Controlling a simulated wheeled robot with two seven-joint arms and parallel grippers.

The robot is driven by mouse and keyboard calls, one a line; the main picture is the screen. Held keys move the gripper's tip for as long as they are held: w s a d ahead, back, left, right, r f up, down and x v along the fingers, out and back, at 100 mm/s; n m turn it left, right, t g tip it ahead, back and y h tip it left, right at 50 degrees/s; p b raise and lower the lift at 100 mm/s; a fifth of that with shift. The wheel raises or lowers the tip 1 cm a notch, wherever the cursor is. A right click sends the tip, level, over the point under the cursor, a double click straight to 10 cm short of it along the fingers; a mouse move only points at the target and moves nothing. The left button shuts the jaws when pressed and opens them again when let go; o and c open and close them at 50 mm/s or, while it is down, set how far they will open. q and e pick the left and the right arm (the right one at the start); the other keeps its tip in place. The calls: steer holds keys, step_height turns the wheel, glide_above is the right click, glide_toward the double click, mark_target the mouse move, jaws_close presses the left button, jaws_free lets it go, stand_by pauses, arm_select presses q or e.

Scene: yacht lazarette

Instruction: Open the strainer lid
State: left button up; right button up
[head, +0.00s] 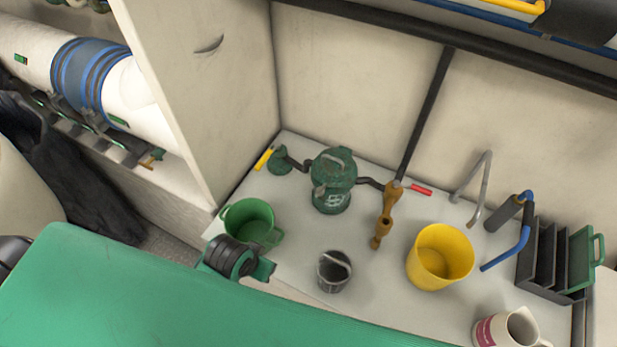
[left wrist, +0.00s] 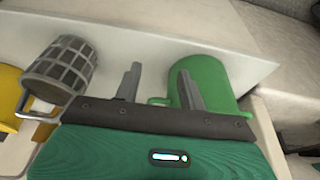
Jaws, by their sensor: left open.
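The green strainer (head: 332,196) stands upright at the back of the white bench in the head view, with dark pipes on both sides. Its round green lid (head: 334,166) sits on top with a raised grip; it looks closed. The strainer is not seen in the left wrist view. My left gripper (left wrist: 158,72) is open, with two grey fingers apart and nothing clearly held between them. One finger overlaps the green mug (left wrist: 215,83) in that view; I cannot tell if they touch. The fingers are not clear in the head view. My right gripper is not in view.
The green mug (head: 250,221) stands front left of the strainer. A grey mesh basket (head: 333,272) stands in front, a yellow bucket (head: 440,257) to the right. A brass valve (head: 384,222) is beside the strainer. A black rack (head: 548,262) and white mug (head: 505,328) are far right.

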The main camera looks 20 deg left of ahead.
arm_select(q)
steer(key=w+d+r+m+g+h, duration=0.1)
steer(key=w+d+r+m+h, duration=0.2)
steer(key=w+d+r, duration=1)
steer(key=n+g+y, duration=0.1)
steer(key=g+y, duration=0.1)
steer(key=y, duration=0.2)
glide_toward(321, 188)
step_height(321, 188, down, 9)
steer(key=shift+w+f+p, duration=0.1)
steer(key=shift+p, duration=0.95)
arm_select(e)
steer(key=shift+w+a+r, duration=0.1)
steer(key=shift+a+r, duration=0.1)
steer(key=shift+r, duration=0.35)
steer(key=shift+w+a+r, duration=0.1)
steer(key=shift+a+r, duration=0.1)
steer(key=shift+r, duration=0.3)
arm_select(q)
jaws_close()
